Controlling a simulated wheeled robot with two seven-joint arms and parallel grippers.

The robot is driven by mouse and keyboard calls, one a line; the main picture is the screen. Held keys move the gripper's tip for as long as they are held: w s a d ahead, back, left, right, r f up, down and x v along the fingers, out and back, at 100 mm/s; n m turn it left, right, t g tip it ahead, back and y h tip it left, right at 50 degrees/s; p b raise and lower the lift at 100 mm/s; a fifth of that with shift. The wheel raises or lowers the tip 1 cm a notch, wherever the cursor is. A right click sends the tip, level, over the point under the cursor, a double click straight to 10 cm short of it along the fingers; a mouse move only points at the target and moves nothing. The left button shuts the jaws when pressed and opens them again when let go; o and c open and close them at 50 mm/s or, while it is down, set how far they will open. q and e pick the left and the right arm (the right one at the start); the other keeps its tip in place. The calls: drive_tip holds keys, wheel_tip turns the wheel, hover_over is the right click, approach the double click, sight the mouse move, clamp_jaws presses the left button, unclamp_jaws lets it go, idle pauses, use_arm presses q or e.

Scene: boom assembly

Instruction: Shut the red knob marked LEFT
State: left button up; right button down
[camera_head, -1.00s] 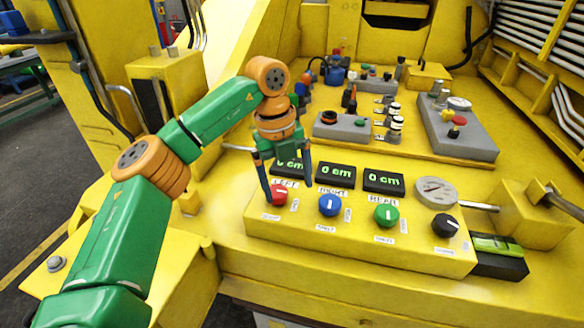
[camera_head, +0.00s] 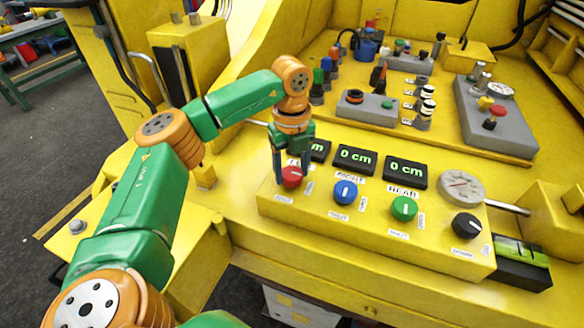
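The red knob (camera_head: 291,177) sits at the left end of the row on the yellow control box (camera_head: 370,230). Its label is mostly hidden behind my gripper. My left gripper (camera_head: 291,180) points down over the knob, with one blue finger at its left side and the other at its right rear. The fingers are close around the knob; I cannot tell whether they touch it. The small label in front of the knob is too small to read. My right gripper is not in view.
A blue knob (camera_head: 345,192), a green knob (camera_head: 404,208) and a black knob (camera_head: 466,226) continue the row to the right. Displays reading 0 cm (camera_head: 355,160) stand behind them. A round gauge (camera_head: 461,187) is at the right. Grey switch boxes (camera_head: 497,118) lie farther back.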

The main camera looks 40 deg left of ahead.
use_arm(q)
drive_tip(key=c, duration=0.7)
drive_tip(key=shift+o, duration=0.2)
drive_tip(key=m+p, duration=0.1)
drive_tip(key=m, duration=0.2)
drive_tip(key=shift+r+m, duration=0.1)
drive_tip(key=shift+m, duration=0.3)
drive_tip(key=m, duration=0.5)
drive_tip(key=shift+p, duration=0.4)
drive_tip(key=m, duration=0.5)
drive_tip(key=shift+m+p, duration=0.4)
drive_tip(key=shift+m, duration=1.7)
drive_tip(key=o, duration=1.4)
drive_tip(key=shift+c, duration=0.2)
